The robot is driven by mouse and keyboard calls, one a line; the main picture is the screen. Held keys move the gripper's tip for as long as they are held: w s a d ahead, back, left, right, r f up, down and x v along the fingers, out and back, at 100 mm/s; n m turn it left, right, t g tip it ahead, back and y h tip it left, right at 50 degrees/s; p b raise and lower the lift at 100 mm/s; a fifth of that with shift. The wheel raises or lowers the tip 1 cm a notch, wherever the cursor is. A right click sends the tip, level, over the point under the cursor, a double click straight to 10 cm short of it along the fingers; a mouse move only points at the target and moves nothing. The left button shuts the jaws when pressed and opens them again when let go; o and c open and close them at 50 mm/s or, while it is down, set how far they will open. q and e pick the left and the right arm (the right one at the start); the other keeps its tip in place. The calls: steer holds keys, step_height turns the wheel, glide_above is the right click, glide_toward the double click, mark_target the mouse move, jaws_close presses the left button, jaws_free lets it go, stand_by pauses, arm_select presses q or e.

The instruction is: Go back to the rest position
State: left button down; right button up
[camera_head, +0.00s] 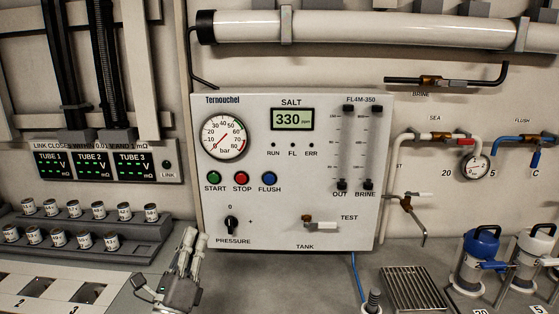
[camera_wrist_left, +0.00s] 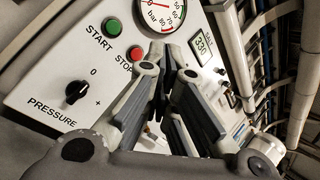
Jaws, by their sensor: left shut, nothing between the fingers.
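My left gripper (camera_head: 188,242) is shut and empty. In the head view it stands at the lower left of the white Ternouchel panel (camera_head: 355,232), just left of the black pressure knob (camera_head: 231,225), with its fingers pointing up. In the left wrist view the gripper's fingers (camera_wrist_left: 168,75) come together in front of the panel, with the pressure knob (camera_wrist_left: 76,92) to their left and the green start button (camera_wrist_left: 113,27) above left. From these views I cannot tell whether the fingers touch the panel. My right gripper is not in view.
A stepped rack (camera_head: 150,250) with several small labelled cans stands at the left. Valves and pipes (camera_head: 410,210) stick out from the wall. Bare counter (camera_head: 255,290) lies below the panel.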

arm_select(q)
steer(key=s+a+f+n+g+y, duration=0.25)
steer(key=s+f+n+g, duration=0.25)
steer(key=f+n, duration=0.4)
steer(key=s+a+f+n+g+y, duration=0.1)
steer(key=s+f+n+g+y, duration=0.3)
steer(key=f+n, duration=0.45)
steer(key=s+f+n+g+h, duration=0.1)
steer(key=s+f+n+g, duration=0.3)
steer(key=s, duration=0.5)
steer(key=s+d+f+n+g, duration=0.1)
steer(key=s+f+n+g, duration=0.25)
steer(key=s, duration=0.55)
steer(key=s+f+n+g+h, duration=0.1)
steer(key=s+f+n+g, duration=0.3)
steer(key=s, duration=0.5)
step_height(320, 180, down, 28)
steer(key=s+m+g, duration=0.1)
steer(key=s, duration=0.1)
steer(key=s+a+f+g, duration=0.1)
steer(key=s+a+f, duration=0.1)
steer(key=s+f, duration=1.3)
steer(key=shift+s+a, duration=0.35)
steer(key=shift+s, duration=0.35)
steer(key=shift+y, duration=0.25)
